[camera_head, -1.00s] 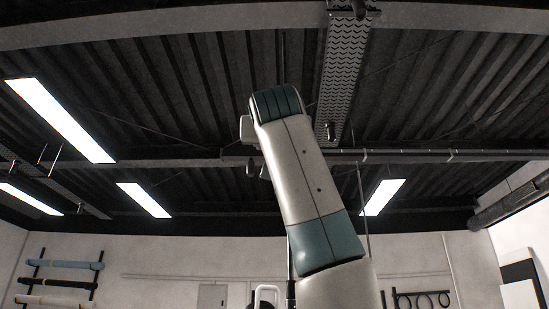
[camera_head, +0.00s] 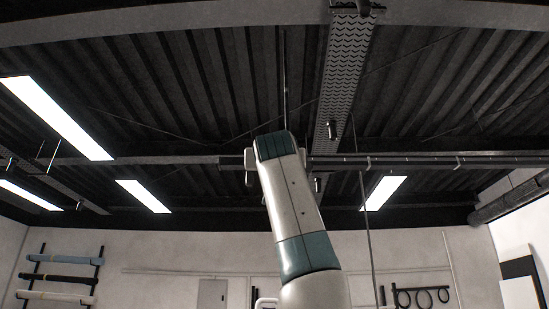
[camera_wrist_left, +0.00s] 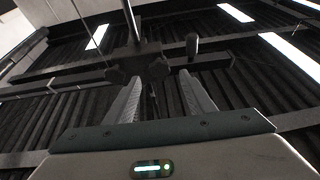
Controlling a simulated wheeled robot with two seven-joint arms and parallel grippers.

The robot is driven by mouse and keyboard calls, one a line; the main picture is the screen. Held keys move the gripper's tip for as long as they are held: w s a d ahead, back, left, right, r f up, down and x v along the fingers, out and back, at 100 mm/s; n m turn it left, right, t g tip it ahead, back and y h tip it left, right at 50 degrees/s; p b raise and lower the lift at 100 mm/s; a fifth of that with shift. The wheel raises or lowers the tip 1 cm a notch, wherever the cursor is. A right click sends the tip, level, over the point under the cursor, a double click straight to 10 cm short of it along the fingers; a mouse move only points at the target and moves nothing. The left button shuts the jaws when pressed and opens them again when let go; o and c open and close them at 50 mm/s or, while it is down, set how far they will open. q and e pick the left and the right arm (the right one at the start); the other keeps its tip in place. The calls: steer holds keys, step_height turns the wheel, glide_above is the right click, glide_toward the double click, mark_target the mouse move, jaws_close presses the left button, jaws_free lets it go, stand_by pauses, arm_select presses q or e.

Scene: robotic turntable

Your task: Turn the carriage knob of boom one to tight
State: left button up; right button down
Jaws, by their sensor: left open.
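My left gripper (camera_wrist_left: 160,77) is open in the left wrist view, with its two grey fingers pointing up at a dark carriage (camera_wrist_left: 147,48) on an overhead boom. Dark knob-like parts hang below the carriage: one (camera_wrist_left: 156,68) shows between the fingertips, another (camera_wrist_left: 116,74) lies just left of the left fingertip. Contact cannot be told. In the head view the boom (camera_head: 420,161) runs across under the ceiling. My white and teal arm rises in front of it and hides part of it and the gripper. The knob's setting cannot be read. My right gripper is not in view.
A thin vertical rod (camera_head: 285,75) rises above my arm. A perforated metal tray (camera_head: 345,70) runs along the ceiling, with bright lamps (camera_head: 56,117) around. A wall rack with rolls (camera_head: 60,279) stands at left, far off. Open air surrounds the arm on both sides.

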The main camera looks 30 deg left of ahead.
arm_select(q)
steer(key=shift+p+x, duration=1.4)
steer(key=shift+x, duration=1.3)
steer(key=shift+c, duration=0.4)
steer(key=c, duration=0.9)
